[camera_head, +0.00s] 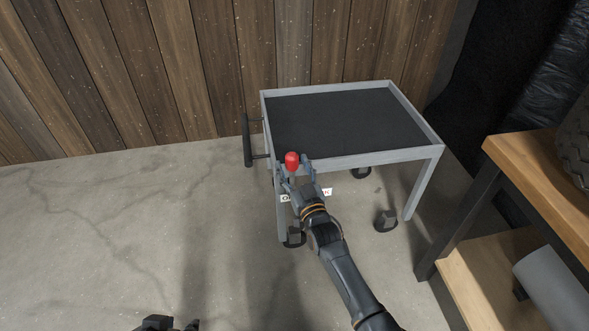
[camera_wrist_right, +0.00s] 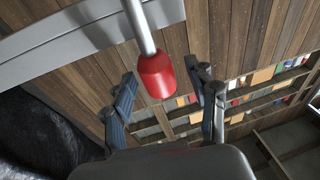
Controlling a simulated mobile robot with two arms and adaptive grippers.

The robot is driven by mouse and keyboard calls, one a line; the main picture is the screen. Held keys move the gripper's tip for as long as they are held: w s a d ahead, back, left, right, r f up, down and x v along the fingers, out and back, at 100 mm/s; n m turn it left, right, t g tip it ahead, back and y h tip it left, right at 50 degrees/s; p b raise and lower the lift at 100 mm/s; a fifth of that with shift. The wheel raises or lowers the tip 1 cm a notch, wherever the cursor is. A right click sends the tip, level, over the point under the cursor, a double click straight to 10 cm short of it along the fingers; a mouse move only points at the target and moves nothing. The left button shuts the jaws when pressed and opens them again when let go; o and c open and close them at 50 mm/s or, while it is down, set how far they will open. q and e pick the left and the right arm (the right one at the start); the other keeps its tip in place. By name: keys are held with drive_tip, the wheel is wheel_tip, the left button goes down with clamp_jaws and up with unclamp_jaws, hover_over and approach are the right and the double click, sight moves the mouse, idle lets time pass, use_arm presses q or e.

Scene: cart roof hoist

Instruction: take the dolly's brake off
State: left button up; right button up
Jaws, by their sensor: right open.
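The dolly (camera_head: 433,152) is a grey-framed cart with a black deck on dark casters, standing by the wooden wall. Its brake lever has a red knob (camera_head: 292,161) at the dolly's near left corner. In the right wrist view the red knob (camera_wrist_right: 156,76) sits on a pale metal rod. My right gripper (camera_head: 296,177) is open, with its fingers (camera_wrist_right: 161,88) on either side of the knob and gaps showing on both sides. My left gripper (camera_head: 170,324) shows only partly at the bottom edge, away from the dolly; its jaw state is unclear.
A black push handle (camera_head: 247,140) stands at the dolly's left end. White labels (camera_head: 327,192) near the lever are partly hidden by my right gripper. A wooden bench (camera_head: 535,160) with a lower shelf stands at the right. The concrete floor (camera_head: 110,230) at left is clear.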

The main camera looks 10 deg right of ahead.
drive_tip(key=v, duration=1.2)
drive_tip(key=shift+f, duration=0.15)
